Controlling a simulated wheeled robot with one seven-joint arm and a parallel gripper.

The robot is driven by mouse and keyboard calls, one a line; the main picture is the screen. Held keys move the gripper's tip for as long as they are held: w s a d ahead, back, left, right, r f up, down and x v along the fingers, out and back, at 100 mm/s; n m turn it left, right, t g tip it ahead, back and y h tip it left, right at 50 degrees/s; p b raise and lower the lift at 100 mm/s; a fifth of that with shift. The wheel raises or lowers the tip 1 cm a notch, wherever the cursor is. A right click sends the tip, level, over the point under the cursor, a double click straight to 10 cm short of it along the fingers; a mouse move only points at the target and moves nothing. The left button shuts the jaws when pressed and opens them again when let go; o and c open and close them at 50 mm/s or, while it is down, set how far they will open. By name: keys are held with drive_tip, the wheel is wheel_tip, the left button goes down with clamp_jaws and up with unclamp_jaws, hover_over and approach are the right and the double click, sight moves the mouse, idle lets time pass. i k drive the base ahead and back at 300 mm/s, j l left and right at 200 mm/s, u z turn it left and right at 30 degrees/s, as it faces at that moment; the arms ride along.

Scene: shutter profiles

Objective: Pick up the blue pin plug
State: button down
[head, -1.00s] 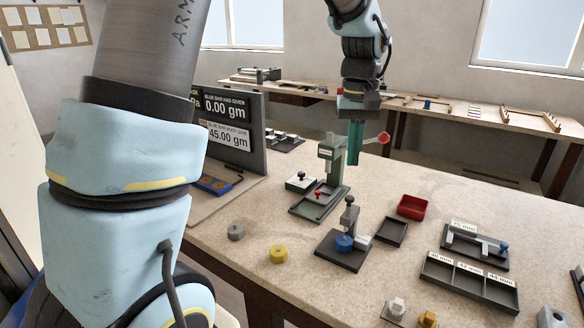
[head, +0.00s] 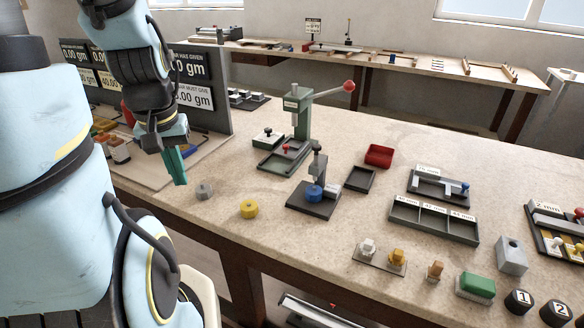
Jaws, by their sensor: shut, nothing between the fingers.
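A round blue piece (head: 314,194), which looks like the blue pin plug, sits on the dark base of a small grey clamp stand (head: 300,204) on the bench. The stand's upright partly overlaps it, so I cannot tell whether the clamp touches it. My gripper (head: 179,183) has teal fingers that point down, shut and empty. It hangs to the left of the blue piece, close to the grey round plug (head: 205,191) near the bench's front edge. A yellow round plug (head: 249,209) lies between the grey plug and the clamp stand.
A green press (head: 297,125) with a red-knobbed lever stands behind the clamp stand. A red tray (head: 378,156) and a dark tray (head: 361,180) lie to its right. A three-slot dark tray (head: 432,222) is further right. Display panels (head: 205,85) stand behind my arm.

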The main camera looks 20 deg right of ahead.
sight(316, 196)
drive_tip(key=u, duration=0.6)
drive_tip(key=k+l+u, duration=0.25)
drive_tip(key=u, duration=0.25)
drive_tip(key=k+l+u, duration=0.1)
drive_tip(key=k+u, duration=0.35)
drive_tip(key=i, duration=0.05)
